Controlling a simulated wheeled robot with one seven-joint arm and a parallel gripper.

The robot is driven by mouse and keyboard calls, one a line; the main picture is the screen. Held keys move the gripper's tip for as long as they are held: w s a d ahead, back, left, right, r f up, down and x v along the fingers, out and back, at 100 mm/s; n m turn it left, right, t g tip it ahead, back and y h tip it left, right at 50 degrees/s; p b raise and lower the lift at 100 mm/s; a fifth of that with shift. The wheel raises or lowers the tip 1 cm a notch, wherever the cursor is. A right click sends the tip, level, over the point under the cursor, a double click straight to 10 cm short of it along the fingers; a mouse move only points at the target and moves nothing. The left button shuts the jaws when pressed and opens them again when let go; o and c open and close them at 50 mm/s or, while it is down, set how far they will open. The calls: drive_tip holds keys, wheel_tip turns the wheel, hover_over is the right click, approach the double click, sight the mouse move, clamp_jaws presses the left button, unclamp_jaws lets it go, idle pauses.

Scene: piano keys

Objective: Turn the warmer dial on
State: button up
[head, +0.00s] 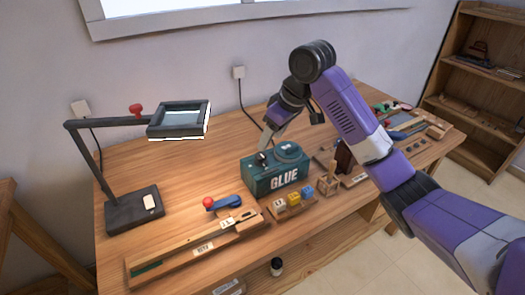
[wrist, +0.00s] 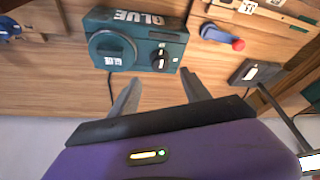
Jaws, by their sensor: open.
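The glue warmer (head: 262,184) is a dark green box marked GLUE on the wooden table. In the wrist view, the warmer (wrist: 178,28) shows at the top centre. Its dark round dial (wrist: 159,60) with a light mark sits on the top face, beside a larger round pot lid (wrist: 112,47). My gripper (wrist: 160,80) is open, its two fingers apart and empty. The fingertips point toward the dial and appear a little short of it.
A desk lamp (head: 133,208) stands at the left. A blue tool with a red ball (head: 222,203) lies left of the warmer. The table behind the lamp is clear.

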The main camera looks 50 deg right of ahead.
sight(261, 155)
drive_tip(key=x, duration=0.7)
drive_tip(key=shift+w+a+f, duration=0.1)
drive_tip(key=shift+w+f, duration=0.05)
drive_tip(key=shift+f, duration=0.05)
clamp_jaws()
